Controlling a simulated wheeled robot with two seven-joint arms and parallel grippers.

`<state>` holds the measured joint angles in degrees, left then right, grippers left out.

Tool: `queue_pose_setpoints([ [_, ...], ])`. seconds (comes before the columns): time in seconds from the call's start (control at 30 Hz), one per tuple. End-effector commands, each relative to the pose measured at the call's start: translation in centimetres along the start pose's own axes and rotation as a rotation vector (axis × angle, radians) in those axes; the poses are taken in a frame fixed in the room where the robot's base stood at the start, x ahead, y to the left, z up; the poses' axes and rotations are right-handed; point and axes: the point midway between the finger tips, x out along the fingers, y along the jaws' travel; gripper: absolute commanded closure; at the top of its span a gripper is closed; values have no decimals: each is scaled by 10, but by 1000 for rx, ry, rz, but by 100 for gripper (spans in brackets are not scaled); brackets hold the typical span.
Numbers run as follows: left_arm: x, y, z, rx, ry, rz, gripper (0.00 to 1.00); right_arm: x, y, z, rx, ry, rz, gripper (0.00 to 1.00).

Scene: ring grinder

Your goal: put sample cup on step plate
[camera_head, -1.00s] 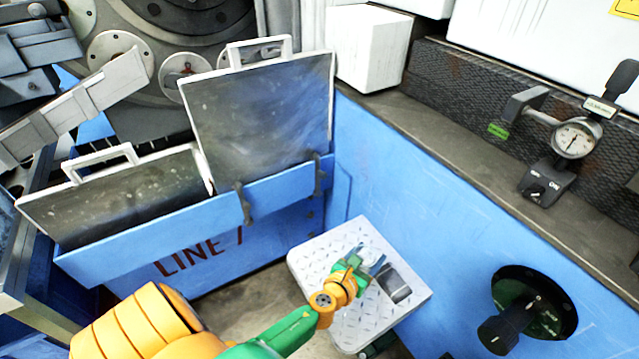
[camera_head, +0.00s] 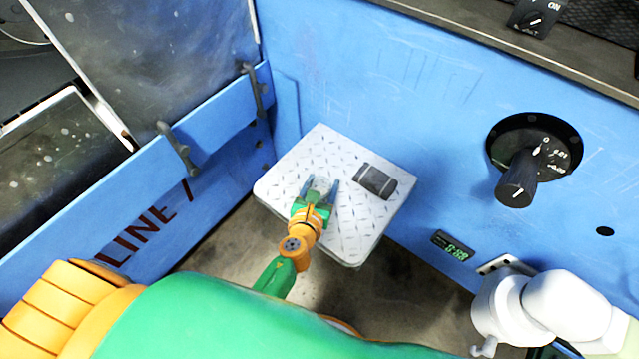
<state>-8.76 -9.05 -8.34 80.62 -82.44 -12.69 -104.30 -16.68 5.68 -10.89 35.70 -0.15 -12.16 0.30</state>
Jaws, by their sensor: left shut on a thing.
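The step plate (camera_head: 360,235) is a white diamond-tread square in the middle of the head view, beside the blue machine wall. My left gripper (camera_head: 320,188) reaches over its left half from below, fingers pointing up the picture. It is shut on a small pale grey object between the fingers, seemingly the sample cup (camera_head: 321,184). The cup is low over or touching the plate; I cannot tell which. Its lower part is hidden by the gripper. My right gripper is not in view.
A dark grey block (camera_head: 376,180) lies on the plate, right of my left gripper. A black rotary knob (camera_head: 519,184) sticks out of the blue wall (camera_head: 400,90). A small green digital display (camera_head: 453,246) is below it. The plate's front right part is bare.

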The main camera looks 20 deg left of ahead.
Motion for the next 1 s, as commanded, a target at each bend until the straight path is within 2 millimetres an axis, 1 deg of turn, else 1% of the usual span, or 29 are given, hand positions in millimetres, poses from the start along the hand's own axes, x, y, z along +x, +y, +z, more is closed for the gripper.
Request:
queue_pose_setpoints([
  [0.07, 2, 0, -4, 1, 0, 0, 100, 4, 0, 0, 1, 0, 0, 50],
  [0.1, 1, 0, -3, 0, 0, 0, 31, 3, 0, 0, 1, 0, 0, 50],
  [0.2, 1, 0, -2, 0, 0, 0, 6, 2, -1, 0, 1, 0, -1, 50],
  [0.47, 1, 0, -2, 0, 0, 0, 6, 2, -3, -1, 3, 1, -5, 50],
  [0.57, -3, 0, 4, 0, 1, 0, 6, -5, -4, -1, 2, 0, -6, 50],
  [0.67, -22, 1, 2, 0, 3, 0, 6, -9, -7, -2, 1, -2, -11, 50],
  [0.83, -66, 0, 2, -1, 4, 0, 6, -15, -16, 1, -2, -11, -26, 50],
  [1.0, -102, 0, -1, 1, 3, -1, 6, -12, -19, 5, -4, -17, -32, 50],
])
